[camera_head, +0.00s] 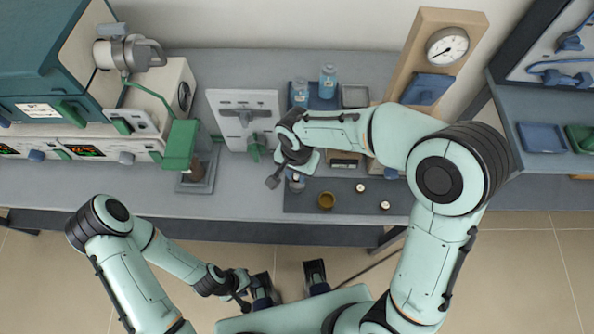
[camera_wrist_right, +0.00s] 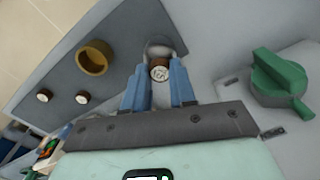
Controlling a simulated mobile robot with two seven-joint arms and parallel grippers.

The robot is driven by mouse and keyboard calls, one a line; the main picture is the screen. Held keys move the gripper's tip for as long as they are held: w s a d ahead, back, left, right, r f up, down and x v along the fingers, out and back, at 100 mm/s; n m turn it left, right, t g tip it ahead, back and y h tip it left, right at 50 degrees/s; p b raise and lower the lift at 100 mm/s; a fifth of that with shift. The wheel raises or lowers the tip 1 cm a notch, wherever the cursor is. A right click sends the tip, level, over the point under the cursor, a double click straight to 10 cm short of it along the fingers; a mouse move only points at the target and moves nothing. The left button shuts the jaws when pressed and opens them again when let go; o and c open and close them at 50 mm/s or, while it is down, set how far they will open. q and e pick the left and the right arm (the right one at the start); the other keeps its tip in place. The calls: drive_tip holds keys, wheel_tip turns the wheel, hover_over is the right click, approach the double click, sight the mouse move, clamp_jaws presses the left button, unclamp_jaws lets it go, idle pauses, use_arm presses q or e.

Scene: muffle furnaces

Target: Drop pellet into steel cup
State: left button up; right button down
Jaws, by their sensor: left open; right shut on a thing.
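My right gripper (camera_wrist_right: 160,85) is shut on a small brown pellet with a pale marked top (camera_wrist_right: 160,73). In the wrist view the pellet overlaps the near side of the grey steel cup (camera_wrist_right: 157,48); I cannot tell its height above the cup. In the head view the right gripper (camera_head: 278,177) is at the left end of the dark mat, and the steel cup (camera_head: 297,186) is partly hidden beside it. My left gripper (camera_head: 242,292) is open and empty, low in front of the bench.
A brass cup (camera_head: 326,200) and two more pellets (camera_head: 361,187) (camera_head: 384,205) sit on the dark mat (camera_head: 345,208). A white panel with a green knob (camera_head: 256,148) stands left of the gripper. Blue-capped bottles (camera_head: 328,80) are behind. Furnace equipment (camera_head: 60,110) fills the left.

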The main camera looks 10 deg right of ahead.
drive_tip(key=shift+f+b, duration=0.85)
drive_tip(key=shift+f, duration=0.05)
idle(1.4)
drive_tip(key=c, duration=0.8)
unclamp_jaws()
drive_tip(key=shift+c, duration=0.2)
drive_tip(key=shift+r, duration=0.1)
wheel_tip(320, 180, up, 13)
drive_tip(key=p, duration=0.2)
drive_tip(key=shift+r, duration=0.15)
